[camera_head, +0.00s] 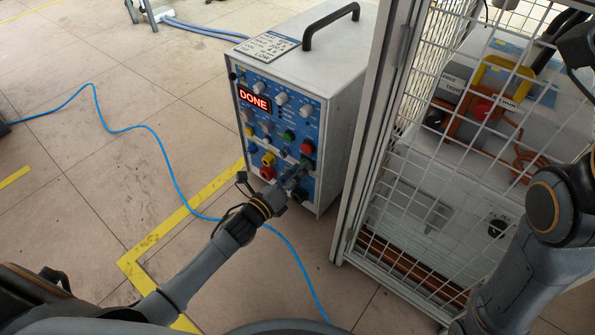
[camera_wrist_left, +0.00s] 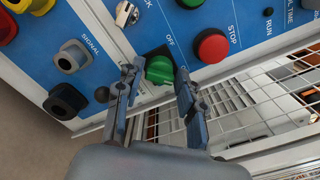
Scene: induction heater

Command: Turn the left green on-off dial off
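The green on-off dial (camera_wrist_left: 160,69) sits on a dark square plate on the blue panel, with the word OFF beside it in the left wrist view. My left gripper (camera_wrist_left: 157,78) is open, with one finger on each side of the dial. I cannot tell whether the fingers touch it. In the head view the left gripper (camera_head: 291,182) is at the lower right of the control panel, and the dial is small and partly hidden there. The heater's display (camera_head: 254,99) reads DONE in red. My right arm shows at the right edge; its gripper is not clearly visible.
A red STOP button (camera_wrist_left: 211,47) is close beside the right finger. A white mesh cage (camera_head: 405,200) stands just right of the heater cabinet (camera_head: 340,110). A blue cable (camera_head: 165,150) crosses the open floor at left.

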